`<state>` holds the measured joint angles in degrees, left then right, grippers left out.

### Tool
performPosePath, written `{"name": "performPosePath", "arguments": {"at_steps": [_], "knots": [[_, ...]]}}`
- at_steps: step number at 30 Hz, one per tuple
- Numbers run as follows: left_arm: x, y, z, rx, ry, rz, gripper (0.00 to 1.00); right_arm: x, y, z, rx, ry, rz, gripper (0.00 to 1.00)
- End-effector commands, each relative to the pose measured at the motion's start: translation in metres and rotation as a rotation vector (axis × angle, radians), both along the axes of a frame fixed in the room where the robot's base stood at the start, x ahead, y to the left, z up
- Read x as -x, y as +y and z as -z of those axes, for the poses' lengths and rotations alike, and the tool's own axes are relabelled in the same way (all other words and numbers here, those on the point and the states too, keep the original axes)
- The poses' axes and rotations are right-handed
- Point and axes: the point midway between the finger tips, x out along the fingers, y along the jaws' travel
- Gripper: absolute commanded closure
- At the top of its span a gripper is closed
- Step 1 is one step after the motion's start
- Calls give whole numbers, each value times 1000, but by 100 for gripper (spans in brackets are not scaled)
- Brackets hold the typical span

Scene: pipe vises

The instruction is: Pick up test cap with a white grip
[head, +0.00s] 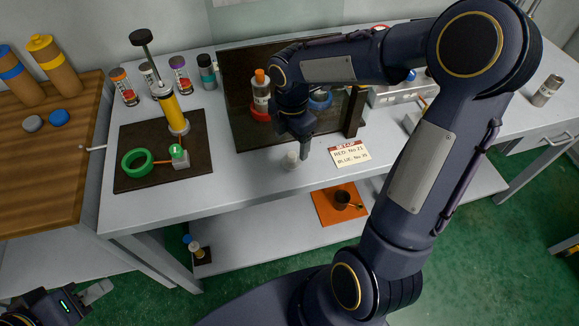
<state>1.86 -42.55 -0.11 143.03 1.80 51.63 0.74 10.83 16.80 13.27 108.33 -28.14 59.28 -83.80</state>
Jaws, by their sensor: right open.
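A small cap with a whitish grip (290,161) stands on the grey bench near its front edge. My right gripper (304,154) reaches in from the right and points down just beside this cap. Its fingers are open, and the arm partly hides them; I cannot tell whether they touch the cap. My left gripper (97,292) is low at the bottom left, away from the bench, and its jaw state is unclear.
A dark mat with a yellow hand pump (169,112) and green ring (136,162) lies left. A sign card (349,154) is right of the cap. A red-based bottle (261,97) stands behind. The lower shelf holds an orange mat (327,209).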

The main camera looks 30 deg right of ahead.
Motion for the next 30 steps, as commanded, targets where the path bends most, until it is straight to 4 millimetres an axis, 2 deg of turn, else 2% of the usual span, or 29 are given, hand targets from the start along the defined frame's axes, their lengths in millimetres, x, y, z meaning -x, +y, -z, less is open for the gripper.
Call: {"name": "performPosePath", "arguments": {"at_steps": [12,16,22,30], "knots": [[0,0,-2,0,0,0,64,9,3,56,-1,3,1,28],[0,0,-2,0,0,0,64,8,3,62,-2,0,3,28],[0,0,-2,0,0,0,64,8,2,62,-2,-1,3,28],[0,0,-2,0,0,0,64,8,2,62,-2,-1,3,64]]}}
